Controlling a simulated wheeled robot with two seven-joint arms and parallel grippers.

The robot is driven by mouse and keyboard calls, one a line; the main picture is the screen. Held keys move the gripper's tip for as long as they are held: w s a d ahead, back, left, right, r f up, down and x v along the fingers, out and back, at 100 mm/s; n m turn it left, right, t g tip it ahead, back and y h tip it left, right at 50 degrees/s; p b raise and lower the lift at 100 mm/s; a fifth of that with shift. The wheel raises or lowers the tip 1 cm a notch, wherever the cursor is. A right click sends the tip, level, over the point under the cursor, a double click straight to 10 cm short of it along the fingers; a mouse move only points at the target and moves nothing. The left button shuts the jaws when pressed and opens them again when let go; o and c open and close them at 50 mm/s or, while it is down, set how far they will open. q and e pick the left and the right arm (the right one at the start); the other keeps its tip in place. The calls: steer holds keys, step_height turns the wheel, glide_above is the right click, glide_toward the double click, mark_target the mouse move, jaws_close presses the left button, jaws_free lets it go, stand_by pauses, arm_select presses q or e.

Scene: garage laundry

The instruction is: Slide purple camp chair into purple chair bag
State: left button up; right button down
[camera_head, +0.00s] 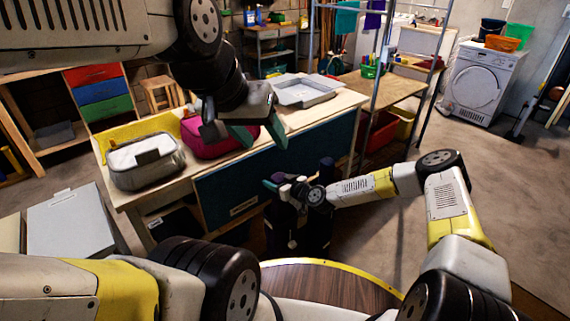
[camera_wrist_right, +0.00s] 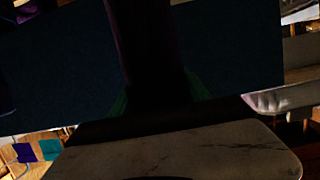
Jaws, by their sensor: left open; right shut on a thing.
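My right gripper (camera_head: 280,184) is low in front of the bench's dark blue front. In the right wrist view its green fingertips (camera_wrist_right: 158,95) are shut on a dark purple long thing (camera_wrist_right: 147,40), which looks like the folded camp chair; the view is very dark. Dark upright shapes (camera_head: 325,176) stand beside and below this gripper in the head view; I cannot tell chair from bag there. My left gripper (camera_head: 256,136) is open and empty, above the bench's front edge. The purple chair bag cannot be made out clearly.
A magenta pouch (camera_head: 207,138), a grey pouch (camera_head: 140,172) and a grey tray (camera_head: 306,90) lie on the bench (camera_head: 350,98). A grey box (camera_head: 68,228) stands at left, a round wooden-topped stool (camera_head: 320,285) in front.

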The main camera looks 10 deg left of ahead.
steer(key=shift+f, duration=1.6)
steer(key=shift+f, duration=0.3)
steer(key=shift+c, duration=2.2)
jaws_free()
steer(key=shift+s+f, duration=0.1)
steer(key=shift+f, duration=0.15)
steer(key=v, duration=0.7)
steer(key=shift+d+r, duration=0.25)
steer(key=shift+r, duration=0.05)
steer(key=shift+s, duration=0.15)
